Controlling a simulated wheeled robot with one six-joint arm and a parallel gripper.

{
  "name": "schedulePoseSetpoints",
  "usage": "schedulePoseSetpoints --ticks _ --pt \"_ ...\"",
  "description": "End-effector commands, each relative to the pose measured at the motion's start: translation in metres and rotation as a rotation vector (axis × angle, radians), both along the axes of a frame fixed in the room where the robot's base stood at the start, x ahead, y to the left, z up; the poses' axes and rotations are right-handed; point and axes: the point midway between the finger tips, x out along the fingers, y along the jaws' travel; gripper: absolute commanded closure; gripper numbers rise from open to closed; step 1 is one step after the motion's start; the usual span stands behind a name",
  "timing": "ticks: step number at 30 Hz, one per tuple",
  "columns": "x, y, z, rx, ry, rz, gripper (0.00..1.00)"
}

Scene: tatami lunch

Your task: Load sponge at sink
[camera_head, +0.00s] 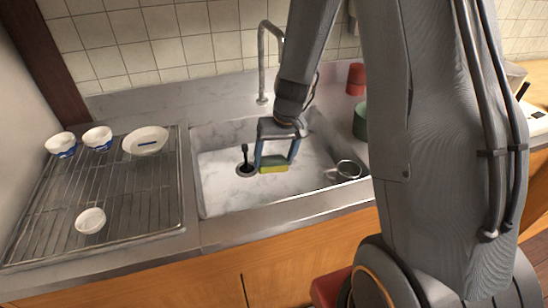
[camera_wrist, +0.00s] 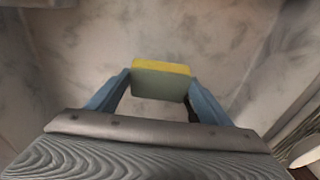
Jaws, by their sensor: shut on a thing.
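The sponge (camera_head: 273,165), yellow with a green side, is held between the two blue fingers of my gripper (camera_head: 277,162). My gripper is shut on it and hangs over the sink (camera_head: 215,190) basin. In the wrist view the sponge (camera_wrist: 161,82) sits between the fingertips of my gripper (camera_wrist: 160,88), with its yellow edge at the far side. The marbled sink floor shows behind it. I cannot tell how far the sponge is above the floor.
A dark upright object (camera_head: 245,155) stands left of my gripper in the sink. A round metal strainer or cup (camera_head: 348,169) lies at the right. The faucet (camera_head: 262,65) rises behind. A wire drying rack (camera_head: 130,200) with several white bowls is left; red (camera_head: 356,79) and green (camera_head: 360,121) cups stand right.

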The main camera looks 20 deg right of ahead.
Motion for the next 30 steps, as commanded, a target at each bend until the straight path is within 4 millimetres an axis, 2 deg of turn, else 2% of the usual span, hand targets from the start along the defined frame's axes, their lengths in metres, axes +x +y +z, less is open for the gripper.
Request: schedulePoseSetpoints --ticks 14,30 --pt "0.0 0.0 0.001 0.0 0.0 0.0 0.45" --pt "0.0 0.0 0.04 0.0 0.0 0.0 0.45"
